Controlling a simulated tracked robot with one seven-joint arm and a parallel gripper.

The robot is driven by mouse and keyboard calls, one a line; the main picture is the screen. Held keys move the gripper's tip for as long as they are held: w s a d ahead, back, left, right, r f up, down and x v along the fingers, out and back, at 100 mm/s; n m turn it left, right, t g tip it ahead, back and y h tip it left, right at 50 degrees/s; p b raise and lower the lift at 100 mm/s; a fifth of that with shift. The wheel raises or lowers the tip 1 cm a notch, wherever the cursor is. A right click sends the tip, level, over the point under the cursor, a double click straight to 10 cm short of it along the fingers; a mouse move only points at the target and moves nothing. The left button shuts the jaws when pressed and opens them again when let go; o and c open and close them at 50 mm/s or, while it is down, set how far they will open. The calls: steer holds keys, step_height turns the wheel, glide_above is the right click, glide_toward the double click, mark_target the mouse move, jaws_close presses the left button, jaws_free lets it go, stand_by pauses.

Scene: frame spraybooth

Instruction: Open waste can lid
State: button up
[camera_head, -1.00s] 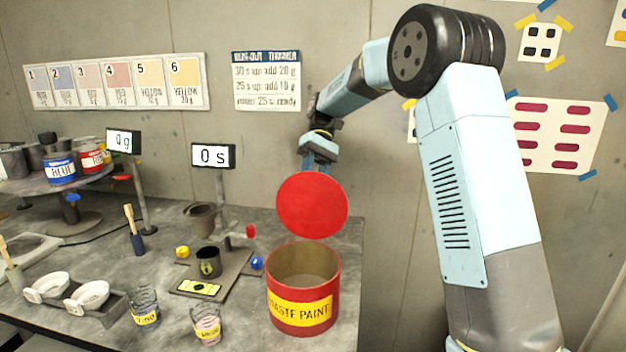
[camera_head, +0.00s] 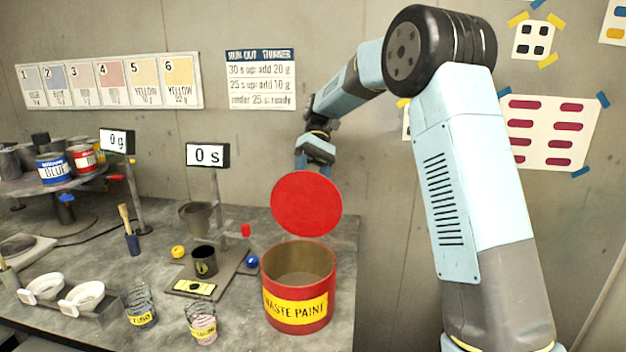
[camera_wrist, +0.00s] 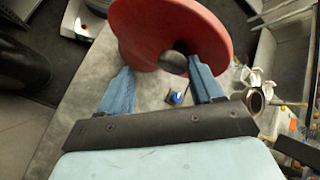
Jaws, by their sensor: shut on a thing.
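The waste can (camera_head: 297,318) is a red drum with a yellow "WASTE PAINT" label, standing on the bench near its right end. Its mouth is uncovered and I see into its grey inside. The round red lid (camera_head: 306,203) is tilted up above and behind the can, its flat face toward the head camera. My gripper (camera_head: 316,166) is behind the lid's upper edge, its fingertips hidden by the lid in the head view. In the wrist view the lid (camera_wrist: 165,30) lies between the blue fingers, by a dark knob, and my gripper (camera_wrist: 160,85) is shut on it.
Paint cans (camera_head: 54,169) stand on a round stand at far left. The wall is close behind.

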steer(key=shift+a+f, duration=0.15)
steer(key=shift+f, duration=0.05)
steer(key=v, duration=0.7)
steer(key=shift+w+r, duration=0.2)
steer(key=shift+r, duration=0.1)
stand_by(0.3)
